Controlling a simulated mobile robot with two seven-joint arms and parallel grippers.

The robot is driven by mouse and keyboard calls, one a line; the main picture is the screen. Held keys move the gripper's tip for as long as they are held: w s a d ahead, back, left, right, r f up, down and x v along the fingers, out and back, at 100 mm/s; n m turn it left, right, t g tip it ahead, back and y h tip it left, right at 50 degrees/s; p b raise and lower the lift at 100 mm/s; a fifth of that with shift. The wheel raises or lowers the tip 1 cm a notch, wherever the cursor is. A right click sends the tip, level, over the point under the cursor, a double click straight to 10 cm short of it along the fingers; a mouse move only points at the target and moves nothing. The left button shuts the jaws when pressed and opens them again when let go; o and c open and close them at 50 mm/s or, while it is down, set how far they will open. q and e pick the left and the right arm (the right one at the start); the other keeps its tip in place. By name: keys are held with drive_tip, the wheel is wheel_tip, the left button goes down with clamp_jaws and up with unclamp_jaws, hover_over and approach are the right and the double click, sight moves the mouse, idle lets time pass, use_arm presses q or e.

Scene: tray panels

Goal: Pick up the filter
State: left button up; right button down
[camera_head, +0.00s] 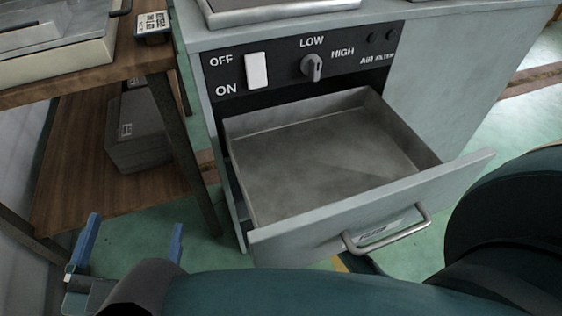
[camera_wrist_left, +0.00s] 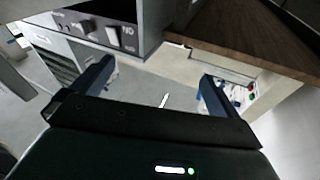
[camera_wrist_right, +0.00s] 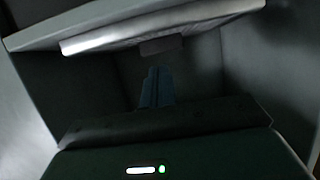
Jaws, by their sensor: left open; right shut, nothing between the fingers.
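The cabinet's drawer (camera_head: 370,232) is pulled open, and its grey metal inside looks bare. I see no object that I can clearly identify as the filter. My left gripper (camera_head: 132,242) is open and empty, low at the left of the drawer; its two blue fingers also show spread in the left wrist view (camera_wrist_left: 155,85). My right gripper (camera_wrist_right: 157,88) is shut and empty, with a pale bar-like edge above its fingertips in the dark right wrist view. In the head view its fingers are hidden behind the drawer front and my arm.
The cabinet's control panel (camera_head: 285,85) has an OFF/ON switch, a LOW/HIGH knob and an "AIR FILTER" label. The drawer handle (camera_head: 388,235) sticks out in front. A wooden table (camera_head: 100,78) stands left, with a grey box (camera_head: 137,135) on its lower shelf.

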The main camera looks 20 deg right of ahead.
drive_tip(key=w+b, duration=0.1)
drive_tip(key=w, duration=0.2)
drive_tip(key=w+b, duration=0.2)
drive_tip(key=w, duration=0.1)
drive_tip(key=w+b, duration=0.1)
drive_tip(key=w, duration=0.2)
drive_tip(key=shift+w+d+f+b, duration=0.15)
drive_tip(key=shift+w+d+b, duration=0.15)
drive_tip(key=shift+b, duration=0.1)
drive_tip(key=shift+b+x, duration=0.95)
drive_tip(key=shift+x, duration=0.1)
drive_tip(key=shift+s+f, duration=0.1)
drive_tip(key=shift+f, duration=0.2)
use_arm(q)
drive_tip(key=r+m+t+h, duration=0.1)
drive_tip(key=r+h, duration=0.1)
drive_tip(key=w+r+m+t+h, duration=0.1)
drive_tip(key=r, duration=0.1)
drive_tip(key=shift+d+h, duration=0.1)
drive_tip(key=shift+h, duration=0.3)
use_arm(e)
drive_tip(key=shift+f, duration=0.1)
